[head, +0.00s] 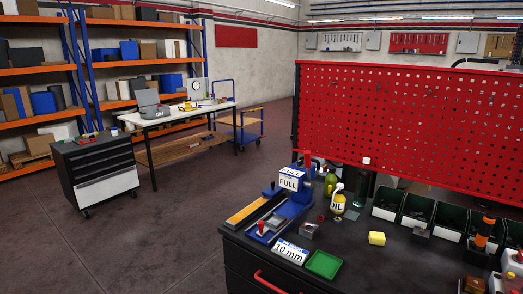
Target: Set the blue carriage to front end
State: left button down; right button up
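A blue bench device (296,210) stands on the dark workbench left of centre, below the red pegboard. It has a long orange-yellow strip (246,213) along its left side and a grey bed beside it. A red knob (262,228) stands at its near end on a blue part. A white sign reading "FULL" (289,182) stands at its far end and hides some of the blue body behind it. I cannot tell for certain which blue part is the carriage or where it sits along its travel. Neither of my grippers is in view.
A "10 mm" sign (290,250), a green tray (323,264) and a yellow block (377,238) lie near the device. An oil bottle (338,201) stands behind. Green bins (418,209) line the right back. A drawer cabinet (97,172) stands left; floor between is free.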

aim_at(273, 191)
jog(key=i+j, duration=0.5)
jog(key=i+j+z, duration=0.1)
jog(key=i+j, duration=0.4)
jog(key=j, duration=0.15)
jog(key=i+j, duration=0.5)
jog(key=j+z, duration=0.05)
jog(key=j, duration=0.05)
